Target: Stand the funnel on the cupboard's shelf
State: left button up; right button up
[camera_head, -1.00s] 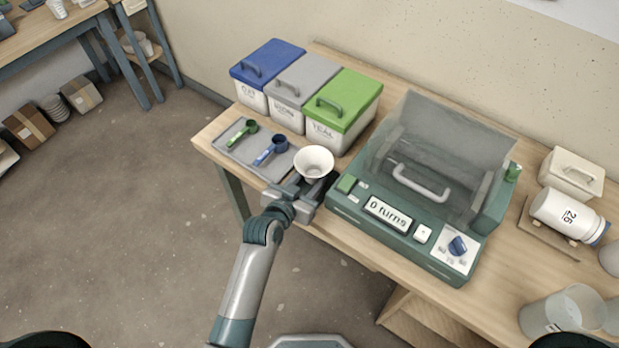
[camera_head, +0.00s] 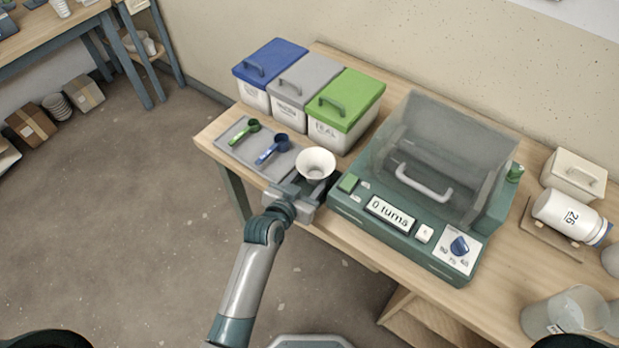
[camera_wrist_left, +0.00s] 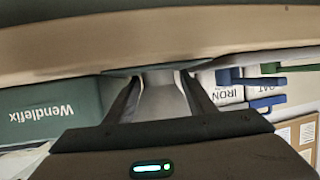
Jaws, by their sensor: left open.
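The white funnel (camera_head: 315,162) stands with its wide mouth up near the front edge of the workbench, between the grey tray and the green machine. My left gripper (camera_head: 311,184) is at the funnel from the front, low down. In the left wrist view its two fingers (camera_wrist_left: 160,98) are apart, one on each side of a pale part that looks like the funnel (camera_wrist_left: 165,92). Whether they touch it is hard to tell. An open wooden compartment (camera_head: 425,318) shows below the bench front; I cannot tell whether it is the cupboard. My right gripper is not in view.
The green machine (camera_head: 420,245) with a clear lid stands right of the funnel. A grey tray (camera_head: 233,137) with two scoops lies left. Blue, grey and green lidded bins (camera_head: 335,135) stand behind. A white jar (camera_head: 565,215) and clear beaker (camera_head: 560,312) are at the right.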

pick_arm(q)
jog(key=shift+s+d+f, duration=0.2)
jog(key=shift+s+f, duration=0.15)
jog(key=shift+f, duration=0.25)
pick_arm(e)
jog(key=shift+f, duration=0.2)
pick_arm(q)
jog(key=shift+r, duration=0.15)
jog(key=shift+s+a+r+b, duration=0.15)
jog(key=shift+s+r+b, duration=0.15)
jog(key=shift+s+b, duration=0.15)
jog(key=b+v, duration=0.3)
jog(key=v, duration=1.3)
jog(key=shift+w+a+r, duration=0.2)
jog(key=shift+a+r, duration=0.15)
jog(key=shift+a, duration=0.05)
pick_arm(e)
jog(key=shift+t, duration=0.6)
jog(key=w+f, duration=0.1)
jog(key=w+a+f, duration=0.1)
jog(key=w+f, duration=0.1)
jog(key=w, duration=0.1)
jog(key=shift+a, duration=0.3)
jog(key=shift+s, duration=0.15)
pick_arm(q)
jog(key=shift+f, duration=0.1)
